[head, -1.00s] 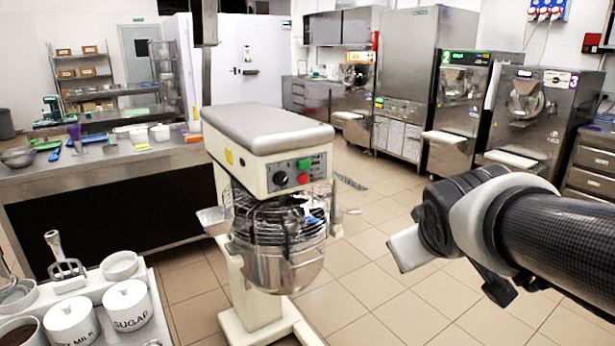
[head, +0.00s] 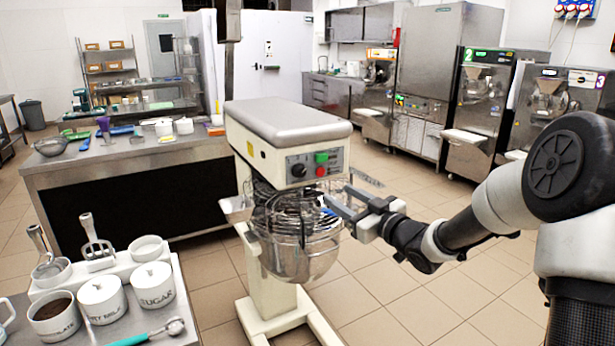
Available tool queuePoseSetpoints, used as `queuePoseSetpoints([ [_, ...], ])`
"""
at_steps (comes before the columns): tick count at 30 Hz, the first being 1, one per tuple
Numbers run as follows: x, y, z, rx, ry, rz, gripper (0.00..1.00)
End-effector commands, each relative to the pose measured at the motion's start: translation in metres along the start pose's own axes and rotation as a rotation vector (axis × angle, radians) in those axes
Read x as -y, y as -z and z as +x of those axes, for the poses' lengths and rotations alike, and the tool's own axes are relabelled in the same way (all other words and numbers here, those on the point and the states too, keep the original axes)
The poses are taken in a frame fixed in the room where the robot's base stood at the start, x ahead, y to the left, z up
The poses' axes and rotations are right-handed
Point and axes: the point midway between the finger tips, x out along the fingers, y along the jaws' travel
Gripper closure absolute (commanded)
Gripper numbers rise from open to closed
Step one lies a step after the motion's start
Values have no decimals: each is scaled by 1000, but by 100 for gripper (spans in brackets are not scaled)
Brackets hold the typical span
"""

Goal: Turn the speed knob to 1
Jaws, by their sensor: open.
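A cream planetary mixer (head: 286,122) stands in the middle of the head view. Its front panel carries a black round speed knob (head: 298,170), with a green button (head: 321,157) and a red button (head: 321,171) to its right. The number the knob points to is too small to read. My gripper (head: 337,201) is open and empty, in front of the mixer's bowl guard, below and to the right of the knob and apart from it. Its fingers point left toward the mixer. The steel bowl (head: 300,255) hangs below the wire guard.
A steel counter (head: 130,165) stands behind on the left. A nearer table at lower left holds a sugar jar (head: 154,287), other jars and a scoop (head: 150,333). Batch freezers (head: 478,110) line the back right. Open tiled floor (head: 400,290) lies right of the mixer.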

Motion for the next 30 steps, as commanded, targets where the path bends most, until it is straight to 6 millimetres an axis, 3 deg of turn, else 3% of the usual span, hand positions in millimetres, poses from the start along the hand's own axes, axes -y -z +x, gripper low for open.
queuePoseSetpoints([
  [21, 1, -1, 141, 2, -1, 0, 54],
  [30, 0, 0, 168, 3, -2, -1, 54],
])
